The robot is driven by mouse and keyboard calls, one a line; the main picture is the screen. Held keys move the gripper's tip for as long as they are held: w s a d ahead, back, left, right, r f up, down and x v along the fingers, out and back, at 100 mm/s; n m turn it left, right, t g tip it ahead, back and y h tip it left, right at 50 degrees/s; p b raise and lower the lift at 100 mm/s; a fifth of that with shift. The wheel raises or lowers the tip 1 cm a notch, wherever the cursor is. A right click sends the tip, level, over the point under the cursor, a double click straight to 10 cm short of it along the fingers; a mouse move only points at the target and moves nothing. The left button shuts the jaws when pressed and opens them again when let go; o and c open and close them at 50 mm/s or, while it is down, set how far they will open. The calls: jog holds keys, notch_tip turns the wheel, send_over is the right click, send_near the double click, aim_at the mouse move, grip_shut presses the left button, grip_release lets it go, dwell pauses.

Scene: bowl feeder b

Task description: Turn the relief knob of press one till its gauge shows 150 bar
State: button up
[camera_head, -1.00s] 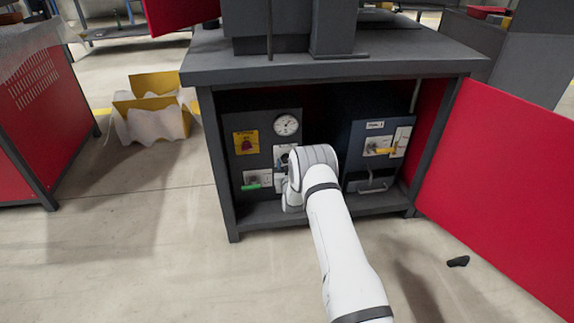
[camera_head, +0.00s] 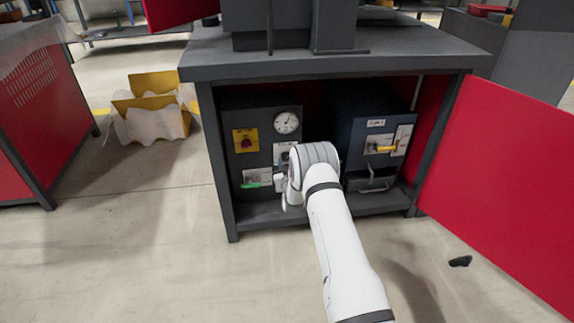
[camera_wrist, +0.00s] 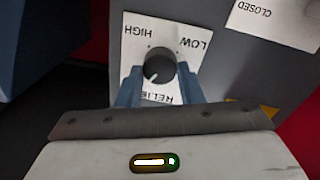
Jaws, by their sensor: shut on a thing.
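In the wrist view the dark round relief knob (camera_wrist: 159,64) sits on a white plate (camera_wrist: 136,52) marked HIGH, LOW and RELIEF. My gripper (camera_wrist: 160,86) has one blue-grey finger on each side of the knob and is shut on it. In the head view the round white gauge (camera_head: 286,122) is on the dark left panel inside the open cabinet, above my wrist. Its needle is too small to read in bar. My white wrist hides the knob and most of the gripper in the head view.
A yellow plate with a dark red knob (camera_head: 246,141) and a green handle (camera_head: 251,185) are on the same panel. A blue-grey unit with a yellow handle (camera_head: 385,148) stands to the right. The red cabinet door (camera_head: 500,180) is open at right.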

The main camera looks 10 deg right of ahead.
jog(key=o, duration=1)
jog(key=shift+s, duration=0.1)
jog(key=s+p, duration=0.3)
jog(key=s, duration=0.4)
jog(key=shift+s+a, duration=0.2)
jog(key=shift+s, duration=0.1)
